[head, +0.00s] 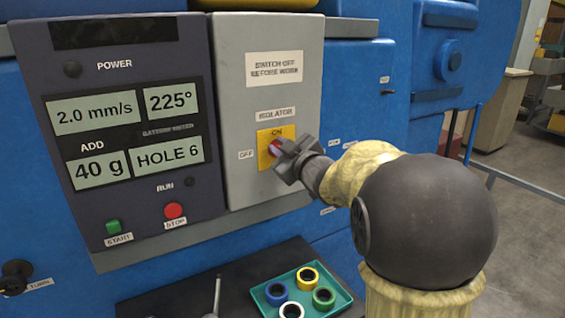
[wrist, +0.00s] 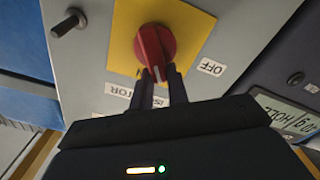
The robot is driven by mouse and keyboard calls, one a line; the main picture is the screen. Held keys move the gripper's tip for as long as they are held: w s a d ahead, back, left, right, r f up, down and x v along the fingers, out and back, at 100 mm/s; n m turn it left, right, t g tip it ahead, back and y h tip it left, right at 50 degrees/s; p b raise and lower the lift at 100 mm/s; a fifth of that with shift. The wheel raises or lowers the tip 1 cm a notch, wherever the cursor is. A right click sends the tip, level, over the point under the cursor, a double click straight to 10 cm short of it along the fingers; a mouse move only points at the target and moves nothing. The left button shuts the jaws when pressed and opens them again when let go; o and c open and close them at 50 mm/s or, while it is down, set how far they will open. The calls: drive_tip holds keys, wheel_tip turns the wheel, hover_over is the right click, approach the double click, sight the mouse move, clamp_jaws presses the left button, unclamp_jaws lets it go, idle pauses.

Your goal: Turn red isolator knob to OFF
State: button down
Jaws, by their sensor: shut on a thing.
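The red isolator knob (wrist: 155,48) sits on a yellow plate (head: 265,157) on the grey isolator box (head: 240,98). The plate carries the word ON above the knob, and an OFF label (head: 246,154) is on the box to its left in the head view. My gripper (head: 281,148) reaches in from the right and covers most of the knob there. In the wrist view my gripper's two dark fingers (wrist: 160,76) are close together at the knob's lower end, shut on it. The exact contact at the fingertips is partly hidden.
A dark control panel (head: 125,125) with displays, a green START button (head: 113,227) and a red STOP button (head: 173,210) stands left of the box. A teal tray (head: 335,291) with several coloured rings lies below. A bolt-like peg (wrist: 68,23) sticks out near the plate.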

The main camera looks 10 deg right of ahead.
drive_tip(key=n+b, duration=0.3)
drive_tip(key=f+n+b, duration=0.1)
drive_tip(key=n+b, duration=0.2)
drive_tip(key=a+f+n+b, duration=0.1)
drive_tip(key=n+b, duration=0.2)
drive_tip(key=b, duration=0.1)
drive_tip(key=shift+s+f, duration=0.1)
drive_tip(key=shift+s, duration=0.1)
drive_tip(key=shift+f+n+b, duration=0.1)
drive_tip(key=shift+n+b, duration=0.9)
drive_tip(key=shift+n, duration=0.1)
drive_tip(key=c, duration=1.4)
unclamp_jaws()
drive_tip(key=shift+o, duration=0.2)
